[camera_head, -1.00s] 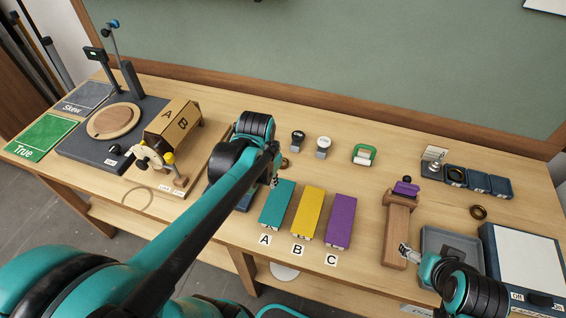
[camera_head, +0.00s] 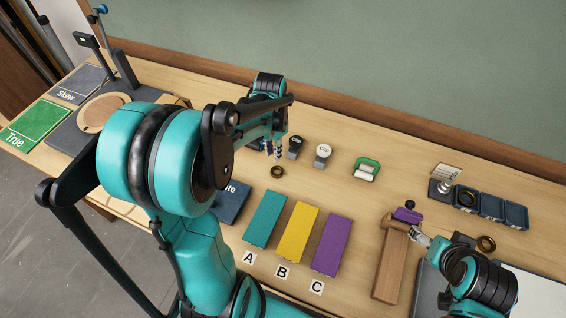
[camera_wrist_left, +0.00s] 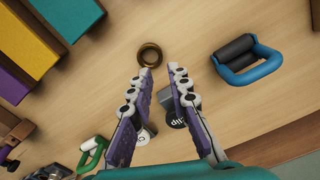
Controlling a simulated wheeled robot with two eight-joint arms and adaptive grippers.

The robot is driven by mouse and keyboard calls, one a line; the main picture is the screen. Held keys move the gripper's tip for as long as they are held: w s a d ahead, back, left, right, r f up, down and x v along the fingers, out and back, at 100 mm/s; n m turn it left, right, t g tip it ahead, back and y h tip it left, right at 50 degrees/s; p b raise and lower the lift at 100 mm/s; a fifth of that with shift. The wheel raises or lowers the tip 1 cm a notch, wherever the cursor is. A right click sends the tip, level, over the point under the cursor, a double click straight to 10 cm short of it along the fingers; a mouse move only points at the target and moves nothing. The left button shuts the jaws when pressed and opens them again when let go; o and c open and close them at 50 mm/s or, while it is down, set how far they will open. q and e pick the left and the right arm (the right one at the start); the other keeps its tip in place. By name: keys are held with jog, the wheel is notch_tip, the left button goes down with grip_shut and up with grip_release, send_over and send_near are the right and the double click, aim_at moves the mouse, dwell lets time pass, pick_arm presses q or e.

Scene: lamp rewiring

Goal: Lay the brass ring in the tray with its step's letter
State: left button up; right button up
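A brass ring (camera_head: 277,172) lies flat on the bench behind the teal block. It also shows in the left wrist view (camera_wrist_left: 150,54), just beyond my fingertips. My left gripper (camera_head: 275,152) is open and empty above the bench, its fingers (camera_wrist_left: 157,79) apart and pointing toward the ring. A second ring (camera_head: 486,243) lies on the bench at the right. A third ring sits in the leftmost of the small dark blue trays (camera_head: 490,206). No letters are readable on these trays. My right gripper (camera_head: 419,238) is beside the wooden stand; its finger state is unclear.
Teal (camera_head: 266,217), yellow (camera_head: 291,231) and purple (camera_head: 331,243) blocks stand behind cards A, B and C. A green-handled tool (camera_head: 367,169) and wooden stand (camera_head: 391,262) are farther right.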

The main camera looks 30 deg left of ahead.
aim_at(274, 168)
pick_arm(q)
jog(key=f, duration=0.1)
jog(key=f+b, duration=0.1)
jog(key=shift+s+f, duration=0.25)
jog(key=shift+f, duration=0.1)
notch_tip(274, 168, down, 5)
jog(key=shift+w+r+b, duration=0.1)
jog(key=shift+w+b, duration=0.05)
jog(key=shift+b, duration=0.85)
jog(key=shift+r, duration=0.1)
jog(key=shift+c, duration=0.4)
grip_shut()
